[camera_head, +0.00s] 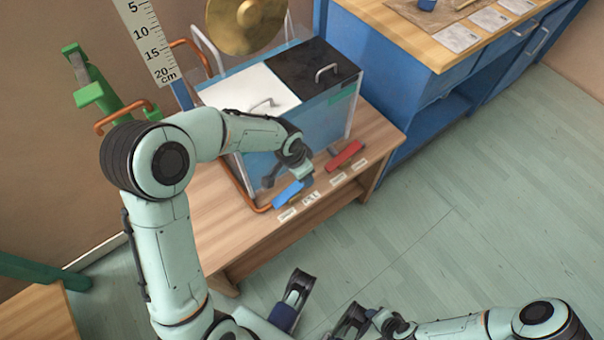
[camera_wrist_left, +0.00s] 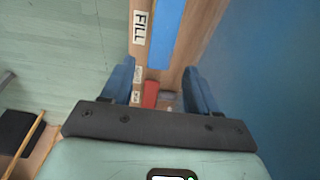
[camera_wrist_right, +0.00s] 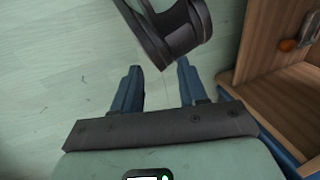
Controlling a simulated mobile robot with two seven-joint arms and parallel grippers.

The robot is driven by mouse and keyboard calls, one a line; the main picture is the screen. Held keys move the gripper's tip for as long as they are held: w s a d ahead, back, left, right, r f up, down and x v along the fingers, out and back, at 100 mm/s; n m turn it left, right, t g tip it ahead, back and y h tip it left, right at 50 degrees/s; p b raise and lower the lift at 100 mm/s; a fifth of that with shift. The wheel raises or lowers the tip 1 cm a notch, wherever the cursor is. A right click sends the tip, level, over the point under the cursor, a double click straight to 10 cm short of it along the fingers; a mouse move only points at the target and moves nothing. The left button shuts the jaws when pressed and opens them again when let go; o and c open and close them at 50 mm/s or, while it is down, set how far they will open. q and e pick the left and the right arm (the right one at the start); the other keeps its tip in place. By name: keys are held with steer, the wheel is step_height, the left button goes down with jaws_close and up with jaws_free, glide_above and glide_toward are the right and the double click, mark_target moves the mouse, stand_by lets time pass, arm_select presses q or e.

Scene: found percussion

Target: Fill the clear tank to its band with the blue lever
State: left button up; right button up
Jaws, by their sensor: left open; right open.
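The clear tank (camera_head: 335,112) stands on a wooden bench, with a bluish front and a green strip near the top of its right side. I cannot tell the liquid level. The blue lever (camera_head: 288,194) lies at the bench's front edge by the FILL label; it also shows in the left wrist view (camera_wrist_left: 167,32). My left gripper (camera_head: 286,174) is just above and behind the blue lever, open and empty; in the left wrist view its fingers (camera_wrist_left: 160,85) point along the bench edge, apart from the lever. My right gripper (camera_wrist_right: 158,82) is open and empty over the floor.
A red lever (camera_head: 345,156) lies right of the blue one. White (camera_head: 245,88) and black (camera_head: 315,62) lids with handles top the tank. A brass disc (camera_head: 246,22) hangs behind. A blue cabinet (camera_head: 400,90) stands to the right. The floor right of the bench is clear.

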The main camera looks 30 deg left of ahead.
mark_target(295, 187)
arm_select(q)
steer(key=d+p+v, duration=0.1)
steer(key=p+v, duration=0.1)
steer(key=v, duration=0.8)
steer(key=shift+a, duration=0.45)
arm_select(e)
steer(key=shift+g+y, duration=0.3)
steer(key=shift+g, duration=0.4)
steer(key=s+r, duration=0.1)
steer(key=s+a+r, duration=0.2)
steer(key=s, duration=0.1)
steer(key=shift+s+r, duration=0.1)
steer(key=shift+r, duration=0.1)
arm_select(q)
steer(key=shift+s+r, duration=0.1)
